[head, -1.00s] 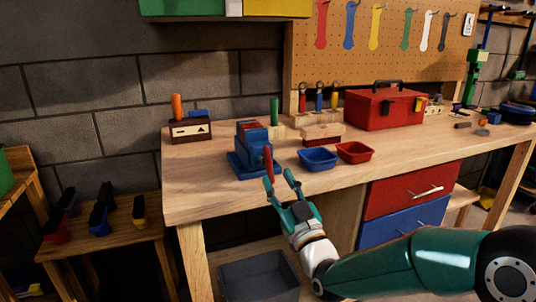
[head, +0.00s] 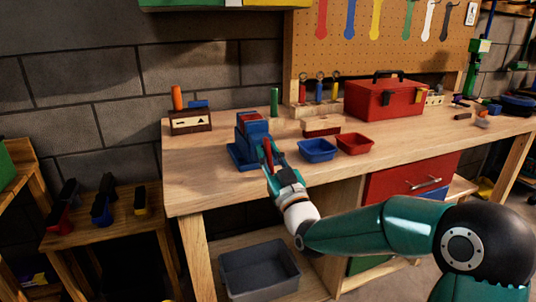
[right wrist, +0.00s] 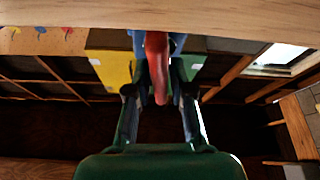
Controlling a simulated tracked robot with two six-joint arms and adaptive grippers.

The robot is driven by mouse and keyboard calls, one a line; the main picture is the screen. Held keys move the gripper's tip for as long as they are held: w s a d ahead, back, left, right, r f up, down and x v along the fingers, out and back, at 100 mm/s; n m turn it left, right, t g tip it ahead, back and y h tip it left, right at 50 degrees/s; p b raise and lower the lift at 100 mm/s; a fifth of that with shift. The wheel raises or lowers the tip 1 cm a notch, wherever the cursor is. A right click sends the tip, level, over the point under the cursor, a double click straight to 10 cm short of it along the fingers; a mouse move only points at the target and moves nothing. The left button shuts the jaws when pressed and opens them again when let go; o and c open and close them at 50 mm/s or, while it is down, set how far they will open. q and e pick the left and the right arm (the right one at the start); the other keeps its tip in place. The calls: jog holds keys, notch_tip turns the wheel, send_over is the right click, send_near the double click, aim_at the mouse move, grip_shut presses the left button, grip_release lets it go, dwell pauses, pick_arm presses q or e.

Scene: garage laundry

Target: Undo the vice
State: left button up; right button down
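The blue vice (head: 250,140) stands near the front edge of the workbench, toward its left end. Its red handle (head: 267,154) hangs at the side facing me. My right gripper (head: 271,152) is at the handle, with its fingers on either side of it. In the right wrist view the red handle (right wrist: 158,68) lies between the two spread fingers of the gripper (right wrist: 160,100). Gaps show beside the handle, so the fingers look open around it. Part of the handle is hidden by the fingers in the head view. My left gripper is not in view.
A blue tray (head: 317,150) and a red tray (head: 355,144) sit right of the vice. A red toolbox (head: 386,97) is behind them. A wooden box (head: 191,122) stands back left. A grey bin (head: 259,270) is below the workbench (head: 200,180). Bare benchtop lies left of the vice.

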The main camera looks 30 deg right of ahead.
jog(key=shift+f+n+y+b, duration=0.25)
jog(key=shift+n+b, duration=0.35)
jog(key=shift+b, duration=0.45)
jog(key=shift+a+r+n, duration=0.1)
jog(key=shift+n, duration=0.2)
jog(key=shift+r+y, duration=0.1)
jog(key=shift+y, duration=0.15)
jog(key=c, duration=1.2)
grip_release()
jog(key=shift+o, duration=0.2)
jog(key=v, duration=1.2)
